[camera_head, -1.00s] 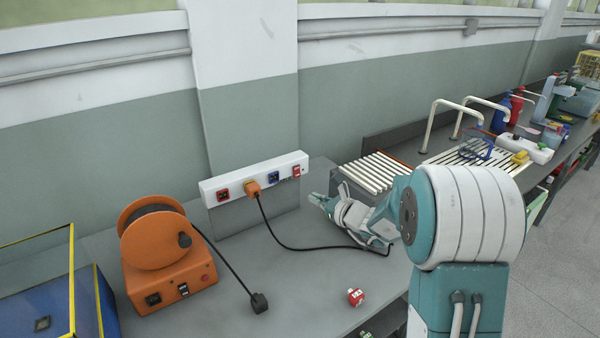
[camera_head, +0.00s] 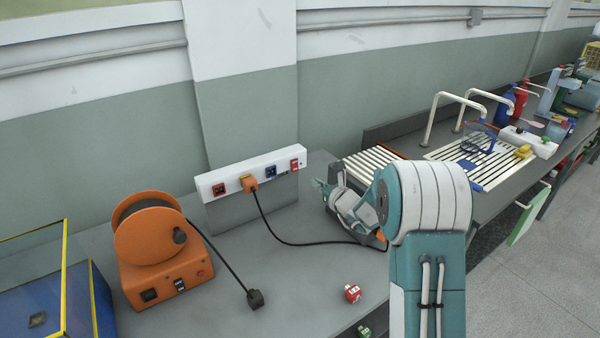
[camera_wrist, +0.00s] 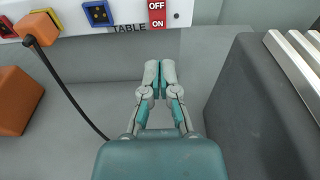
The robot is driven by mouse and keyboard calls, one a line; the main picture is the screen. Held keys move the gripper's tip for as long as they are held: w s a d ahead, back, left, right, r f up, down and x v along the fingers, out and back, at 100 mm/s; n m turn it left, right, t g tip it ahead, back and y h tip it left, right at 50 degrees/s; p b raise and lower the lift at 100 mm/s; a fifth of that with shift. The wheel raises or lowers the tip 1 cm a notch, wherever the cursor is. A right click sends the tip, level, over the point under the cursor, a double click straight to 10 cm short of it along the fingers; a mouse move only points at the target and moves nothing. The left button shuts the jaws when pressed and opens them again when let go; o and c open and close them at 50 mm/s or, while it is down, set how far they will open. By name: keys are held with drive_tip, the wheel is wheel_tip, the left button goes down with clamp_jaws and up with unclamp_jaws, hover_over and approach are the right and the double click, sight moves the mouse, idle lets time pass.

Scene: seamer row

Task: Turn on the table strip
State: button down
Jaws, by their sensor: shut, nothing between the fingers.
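The table strip (camera_head: 222,176) is a long white socket bar on a grey upright panel by the wall. It has a red socket, an orange plug (camera_head: 248,183) pushed in, a blue socket and a red switch (camera_head: 294,164) at its right end. The wrist view shows the switch (camera_wrist: 157,14) marked OFF above ON, beside the word TABLE. Whether it is pressed cannot be told. My gripper (camera_head: 319,184) is to the right of and below the switch. In the wrist view its shut, empty fingertips (camera_wrist: 160,66) are below the switch, apart from it.
An orange cable reel (camera_head: 160,250) and a blue box with yellow edges (camera_head: 45,300) stand at left. A black cable crosses the bench below the strip. A small red block (camera_head: 353,293) lies in front. A slatted rack (camera_head: 372,168) is to the right.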

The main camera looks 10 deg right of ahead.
sight(296, 169)
drive_tip(key=x, duration=0.9)
drive_tip(key=shift+a, duration=0.25)
drive_tip(key=shift+w, duration=0.1)
